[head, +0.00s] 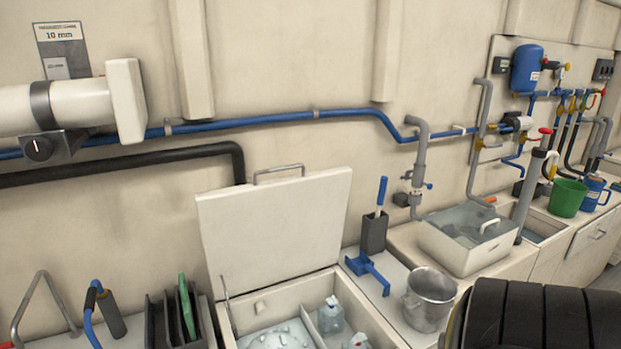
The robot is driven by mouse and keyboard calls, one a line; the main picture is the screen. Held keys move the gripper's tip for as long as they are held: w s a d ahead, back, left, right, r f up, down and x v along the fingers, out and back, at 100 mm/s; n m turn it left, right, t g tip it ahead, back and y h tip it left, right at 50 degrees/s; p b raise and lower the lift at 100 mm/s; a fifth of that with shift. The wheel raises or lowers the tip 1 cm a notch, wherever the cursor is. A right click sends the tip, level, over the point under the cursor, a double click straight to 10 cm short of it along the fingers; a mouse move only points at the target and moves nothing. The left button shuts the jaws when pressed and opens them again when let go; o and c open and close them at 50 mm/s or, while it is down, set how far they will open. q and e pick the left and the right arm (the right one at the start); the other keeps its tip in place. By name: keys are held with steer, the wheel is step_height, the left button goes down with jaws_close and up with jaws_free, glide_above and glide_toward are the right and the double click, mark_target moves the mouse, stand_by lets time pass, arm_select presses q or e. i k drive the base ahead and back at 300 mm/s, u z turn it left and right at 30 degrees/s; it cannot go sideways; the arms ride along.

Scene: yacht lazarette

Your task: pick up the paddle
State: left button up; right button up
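I cannot tell for sure which thing is the paddle. A blue-handled tool (381,191) stands upright in a dark grey holder (374,233) on the counter behind the bucket; its lower end is hidden inside the holder. A flat green piece (187,305) stands nearly upright in a black slotted rack (160,322) at the lower left, its lower part hidden by the rack. Neither of my grippers is in view.
An open locker with a raised white lid (275,228) holds clear bottles (331,316). A blue bracket (368,270) and metal bucket (428,300) sit to its right. A black ribbed thing (545,318) blocks the lower right. Blue piping (265,120) crosses the wall.

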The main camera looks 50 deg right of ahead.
mark_target(384, 180)
steer(key=z, duration=1.6)
